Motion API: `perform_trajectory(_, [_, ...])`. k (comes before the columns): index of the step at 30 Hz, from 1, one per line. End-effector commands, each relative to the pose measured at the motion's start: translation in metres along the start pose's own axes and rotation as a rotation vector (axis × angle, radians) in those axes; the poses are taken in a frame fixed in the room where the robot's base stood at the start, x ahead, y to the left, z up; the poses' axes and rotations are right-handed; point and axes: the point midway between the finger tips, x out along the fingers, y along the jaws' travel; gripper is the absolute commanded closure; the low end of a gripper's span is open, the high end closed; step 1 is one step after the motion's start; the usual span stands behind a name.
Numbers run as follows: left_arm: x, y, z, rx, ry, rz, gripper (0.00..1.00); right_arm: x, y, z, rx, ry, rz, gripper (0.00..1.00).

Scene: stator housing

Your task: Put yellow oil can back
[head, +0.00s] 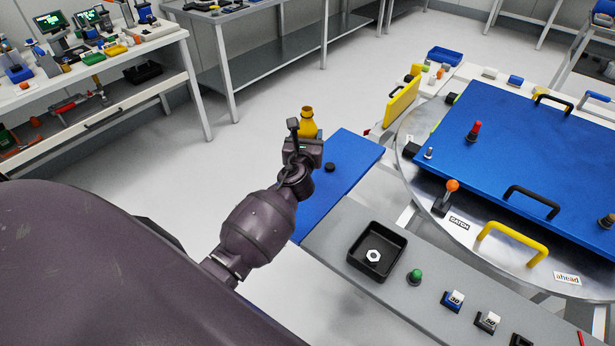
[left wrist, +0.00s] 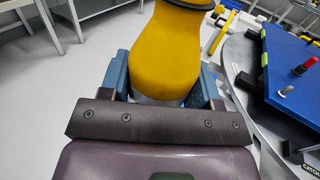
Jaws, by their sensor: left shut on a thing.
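The yellow oil can (head: 308,124) is upright at the end of my left arm in the head view. It fills the upper middle of the left wrist view (left wrist: 166,55), between the two blue fingers. My left gripper (head: 305,143) is shut on the can; the wrist view shows it too (left wrist: 163,90). In the head view the can appears at the far left edge of the blue panel (head: 345,165), with floor behind it. The can's base is hidden by the gripper. My right gripper is not in view.
A grey bench holds a black tray (head: 353,253) with a nut, a green button (head: 415,276) and small blocks. A round table with a blue plate (head: 530,140) and handles stands right. A cluttered white workbench (head: 150,40) is at upper left. Open floor (head: 240,150) lies between.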

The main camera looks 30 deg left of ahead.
Motion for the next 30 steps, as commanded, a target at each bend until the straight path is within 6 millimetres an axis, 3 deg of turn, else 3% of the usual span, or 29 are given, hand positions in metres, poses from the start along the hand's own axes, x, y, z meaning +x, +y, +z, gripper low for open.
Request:
perform_trajectory(1, [-0.001,-0.001,-0.018,0.001,0.005,-0.001,0.8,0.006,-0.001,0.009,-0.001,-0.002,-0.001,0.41])
perform_trajectory(3, [0.0,0.0,-0.034,0.001,0.005,0.0,0.8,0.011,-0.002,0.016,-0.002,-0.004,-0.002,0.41])
perform_trajectory(9, [0.0,-0.001,-0.071,0.002,0.005,-0.001,0.8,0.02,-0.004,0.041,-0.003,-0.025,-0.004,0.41])
perform_trajectory(17, [0.0,-0.001,-0.085,-0.001,-0.001,-0.002,0.8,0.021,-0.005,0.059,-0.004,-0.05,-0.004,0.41])
perform_trajectory(24, [0.0,0.0,-0.117,0.003,0.004,-0.001,0.8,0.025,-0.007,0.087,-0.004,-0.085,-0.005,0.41])
perform_trajectory(30, [0.0,0.0,-0.127,0.001,0.0,-0.001,0.8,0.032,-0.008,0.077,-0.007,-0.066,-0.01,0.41])
